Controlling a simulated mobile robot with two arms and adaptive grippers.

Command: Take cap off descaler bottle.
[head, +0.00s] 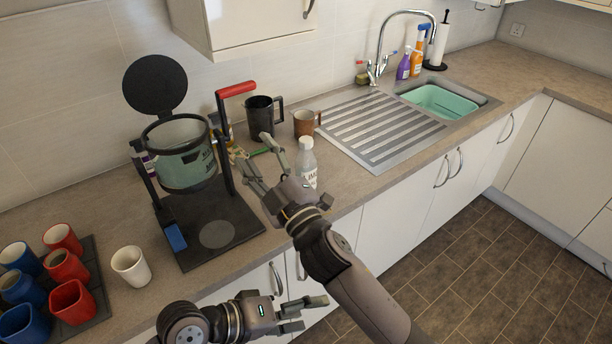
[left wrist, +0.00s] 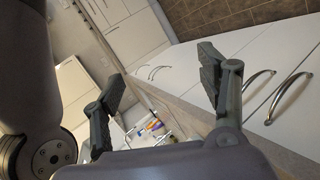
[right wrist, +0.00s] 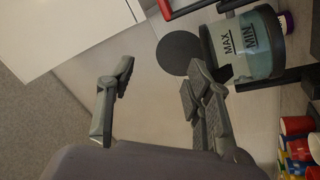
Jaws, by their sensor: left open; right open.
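The descaler bottle (head: 307,168) looks like a clear bottle with a pale label, upright on the counter in front of the drainer. Its white cap (head: 306,142) is on top. My right gripper (head: 254,149) is open and empty, just left of the bottle, with its fingers pointing at the back of the counter; its wrist hides the bottle's base. Its fingers also show in the right wrist view (right wrist: 158,82), where I cannot see the bottle. My left gripper (head: 310,312) is open and empty, low in front of the cabinet doors.
A coffee machine (head: 215,235) with a red handle stands left of the right gripper. A white cup (head: 130,266) and several red and blue cups are at left. The sink (head: 440,101) is at right.

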